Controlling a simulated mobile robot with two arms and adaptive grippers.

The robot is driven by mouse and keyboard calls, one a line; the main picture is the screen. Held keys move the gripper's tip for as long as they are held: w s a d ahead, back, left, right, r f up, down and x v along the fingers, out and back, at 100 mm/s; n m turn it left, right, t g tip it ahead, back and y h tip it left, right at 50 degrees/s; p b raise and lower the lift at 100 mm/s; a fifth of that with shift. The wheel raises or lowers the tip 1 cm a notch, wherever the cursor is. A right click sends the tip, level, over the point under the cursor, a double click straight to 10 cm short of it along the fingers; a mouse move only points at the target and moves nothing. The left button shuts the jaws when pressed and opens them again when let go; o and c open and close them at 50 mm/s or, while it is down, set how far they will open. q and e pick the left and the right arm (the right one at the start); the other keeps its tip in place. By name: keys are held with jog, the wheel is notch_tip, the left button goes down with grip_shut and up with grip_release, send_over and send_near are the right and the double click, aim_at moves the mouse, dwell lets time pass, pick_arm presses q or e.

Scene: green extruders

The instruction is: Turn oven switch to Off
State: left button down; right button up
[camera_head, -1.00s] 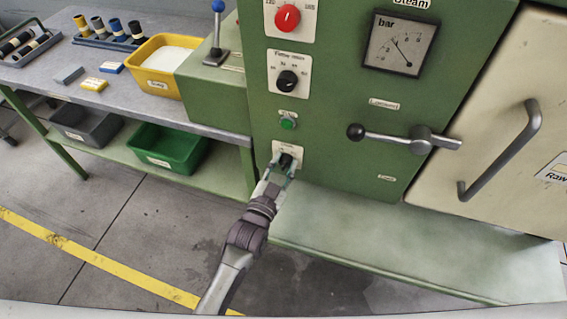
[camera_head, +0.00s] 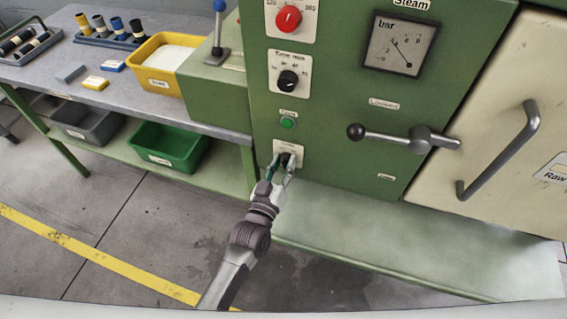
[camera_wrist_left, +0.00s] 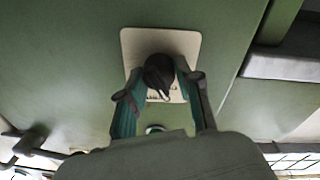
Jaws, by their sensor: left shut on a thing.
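The oven switch is a black knob on a pale plate at the bottom of the green panel; the plate shows in the head view (camera_head: 279,148). In the left wrist view, the black knob (camera_wrist_left: 159,72) sits in front of its pale plate (camera_wrist_left: 186,42), and its pointer slants down and to the right. My left gripper (camera_head: 282,166) reaches up to the knob. In the left wrist view its two fingers (camera_wrist_left: 157,92) stand on either side of the knob and are closed on it. The plate's lettering is too small or covered to read. My right gripper is not in view.
Above the switch are a green button (camera_head: 288,123), a black knob (camera_head: 289,80) and a red knob (camera_head: 289,18). A lever with a black ball (camera_head: 356,131) sticks out at right. A workbench (camera_head: 130,98) stands at left. The floor in front is clear.

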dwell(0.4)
pick_arm(q)
jog(key=c, duration=0.8)
grip_release()
jog(key=v, duration=1.2)
jog(key=shift+f, duration=0.1)
